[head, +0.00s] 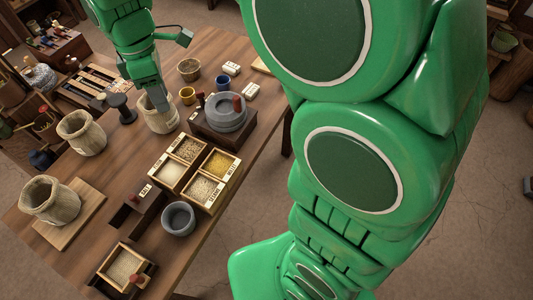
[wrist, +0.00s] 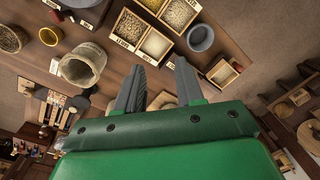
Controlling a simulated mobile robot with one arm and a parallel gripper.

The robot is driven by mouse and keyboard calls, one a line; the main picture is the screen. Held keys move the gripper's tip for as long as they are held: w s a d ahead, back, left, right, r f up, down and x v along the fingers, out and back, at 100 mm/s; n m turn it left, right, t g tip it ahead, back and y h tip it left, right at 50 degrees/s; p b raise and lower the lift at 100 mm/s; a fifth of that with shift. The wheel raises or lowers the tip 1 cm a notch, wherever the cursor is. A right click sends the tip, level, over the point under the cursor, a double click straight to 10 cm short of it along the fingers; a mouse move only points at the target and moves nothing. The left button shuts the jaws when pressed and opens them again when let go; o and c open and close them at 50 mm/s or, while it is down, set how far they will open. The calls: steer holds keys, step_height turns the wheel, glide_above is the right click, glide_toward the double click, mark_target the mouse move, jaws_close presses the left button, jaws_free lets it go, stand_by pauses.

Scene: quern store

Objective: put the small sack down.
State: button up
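Three pale sacks show in the head view: one sack (head: 161,117) beside the quern, one sack (head: 83,137) to its left, and one sack (head: 50,203) on a wooden board (head: 88,212) at the front left. Their sizes look close, so I cannot tell which is the small one. My gripper (head: 154,95) overlaps the rim of the sack beside the quern in the head view. In the wrist view my gripper (wrist: 160,80) has its fingers apart with nothing held. That sack (wrist: 83,66) stands clear to their left. A pale shape behind the gap is mostly hidden.
On the table stand a stone quern (head: 225,112), a divided grain box (head: 196,170), a grey bowl (head: 179,218), a grain tray (head: 125,268), dark weights (head: 122,108) and small cups (head: 187,95). Bare wood shows between the two left sacks.

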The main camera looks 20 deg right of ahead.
steer(key=s+d+f+m+g, duration=0.1)
steer(key=s+d+m, duration=1.7)
steer(key=s+d, duration=0.5)
steer(key=shift+f, duration=0.3)
steer(key=shift+o, duration=0.2)
